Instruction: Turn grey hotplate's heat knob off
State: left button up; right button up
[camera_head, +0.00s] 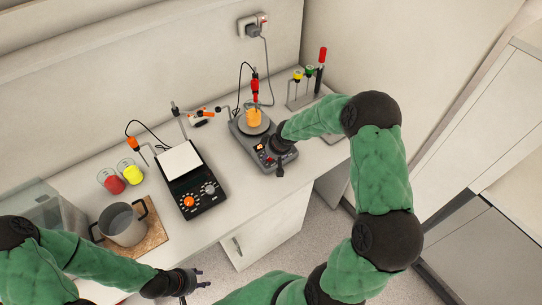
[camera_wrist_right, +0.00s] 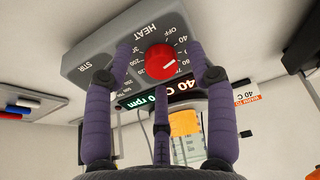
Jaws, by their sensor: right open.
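The grey hotplate (camera_head: 240,128) stands on the counter with a beaker of orange liquid (camera_head: 254,117) on its plate. In the right wrist view its red heat knob (camera_wrist_right: 160,62) sits under the word HEAT, its white mark pointing lower right, away from OFF. My right gripper (camera_head: 280,160) is at the hotplate's front panel. It is open, its purple fingers around the knob with gaps visible; I cannot tell whether any finger touches it. The display reads 40 C. My left gripper (camera_head: 187,282) is open and empty, in front of the counter.
A black device with a white top (camera_head: 180,160) and an orange knob stands left of the hotplate. A metal pot (camera_head: 124,226) sits on a cork mat. Red and yellow jars (camera_head: 114,185) stand behind it. A rack (camera_head: 305,98) with coloured-topped items stands behind right.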

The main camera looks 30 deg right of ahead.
jog(key=shift+w+f, duration=0.2)
jog(key=shift+f, duration=0.15)
jog(key=shift+c, duration=0.3)
jog(key=c, duration=1.1)
jog(key=shift+o, duration=0.2)
jog(key=shift+s+a+f+n, duration=0.1)
jog(key=shift+s+n, duration=0.05)
jog(key=shift+n, duration=0.15)
